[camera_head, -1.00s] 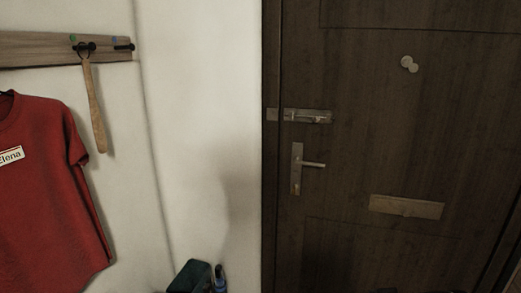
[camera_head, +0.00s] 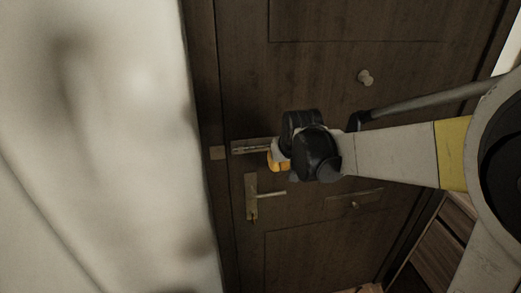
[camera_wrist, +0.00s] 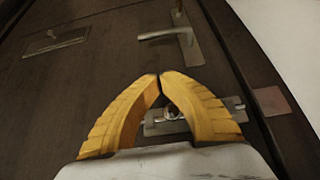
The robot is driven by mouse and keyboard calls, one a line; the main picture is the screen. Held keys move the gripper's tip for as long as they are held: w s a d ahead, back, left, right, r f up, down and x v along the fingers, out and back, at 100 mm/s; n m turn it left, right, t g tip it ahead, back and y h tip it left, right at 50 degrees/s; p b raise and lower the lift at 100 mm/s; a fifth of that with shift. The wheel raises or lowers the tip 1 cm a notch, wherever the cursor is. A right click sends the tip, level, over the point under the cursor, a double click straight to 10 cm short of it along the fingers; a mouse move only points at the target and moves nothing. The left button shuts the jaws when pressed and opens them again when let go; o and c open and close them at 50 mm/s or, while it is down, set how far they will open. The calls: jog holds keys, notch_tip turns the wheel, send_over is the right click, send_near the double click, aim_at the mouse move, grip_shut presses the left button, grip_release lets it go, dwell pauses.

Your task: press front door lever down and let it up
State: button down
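The front door (camera_head: 310,245) is dark wood and looks closed. Its metal lever (camera_head: 272,194) sticks out level to the right from an upright plate (camera_head: 251,205). In the wrist view the lever (camera_wrist: 160,35) appears upside down, beyond my fingertips. My gripper (camera_head: 277,161) is just above the lever in the head view, in front of the sliding bolt. In the wrist view the yellow fingers of my gripper (camera_wrist: 160,76) meet at the tips, with nothing seen held. I see no contact with the lever.
The sliding bolt (camera_head: 251,146) sits above the lever, partly hidden by my gripper; it shows between my fingers in the wrist view (camera_wrist: 158,127). A round knob (camera_head: 364,77) is higher up. A letter slot (camera_head: 352,200) is right of the lever. White wall (camera_head: 120,150) lies left.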

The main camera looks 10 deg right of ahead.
jog(key=b+x, duration=0.2)
jog(key=x, duration=0.7)
jog(key=shift+d+f, duration=0.15)
jog(key=shift+f, duration=0.25)
jog(key=shift+s+f, duration=0.2)
jog(key=shift+f, duration=0.95)
jog(key=shift+s+f+b, duration=0.2)
jog(key=shift+f+b, duration=0.1)
jog(key=shift+f, duration=0.35)
jog(key=shift+d+f+y+b, duration=0.1)
jog(key=shift+f+y+b, duration=0.15)
jog(key=shift+y+b, duration=0.1)
